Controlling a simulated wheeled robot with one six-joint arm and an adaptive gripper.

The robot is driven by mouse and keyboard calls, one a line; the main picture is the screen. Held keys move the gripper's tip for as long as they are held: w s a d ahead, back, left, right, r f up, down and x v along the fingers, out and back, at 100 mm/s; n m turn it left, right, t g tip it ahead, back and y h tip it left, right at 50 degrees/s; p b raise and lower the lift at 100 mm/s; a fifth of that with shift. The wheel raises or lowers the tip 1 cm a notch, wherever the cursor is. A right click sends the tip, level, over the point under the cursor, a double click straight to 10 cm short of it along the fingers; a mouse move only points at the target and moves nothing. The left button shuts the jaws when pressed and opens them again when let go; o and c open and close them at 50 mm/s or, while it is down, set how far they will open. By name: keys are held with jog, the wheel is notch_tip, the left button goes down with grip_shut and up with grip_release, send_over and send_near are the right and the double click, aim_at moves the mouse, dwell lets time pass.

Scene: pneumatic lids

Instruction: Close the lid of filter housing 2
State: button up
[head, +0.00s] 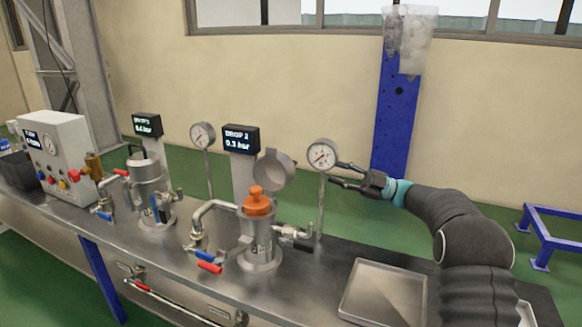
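Filter housing 2 (261,245) is a metal cylinder on the bench, in front of the display reading "DROP 2, 0.3 bar" (241,140). Its round grey lid (274,170) stands open, tilted up at the back of the housing. An orange part (258,202) sticks up out of the housing's open top. My gripper (334,174) is to the right of the lid, close to a pressure gauge's post in the picture. Its two dark fingers are apart, with nothing seen between them. I cannot tell its exact depth relative to the post.
A pressure gauge (322,155) on a thin post stands between lid and gripper in the picture. Pipes and valves with a red handle (209,267) flank the housing. Another housing (148,180) is at left. A metal tray (384,293) lies at front right.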

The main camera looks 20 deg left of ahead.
aim_at(291, 162)
jog(key=shift+g, duration=0.5)
jog(key=x, duration=0.9)
jog(key=f+x, duration=0.1)
jog(key=x, duration=0.3)
jog(key=shift+s+a, duration=0.3)
jog(key=shift+a, duration=0.1)
jog(key=shift+c, duration=0.2)
grip_shut()
jog(key=shift+r+n, duration=0.1)
jog(key=shift+n, duration=0.2)
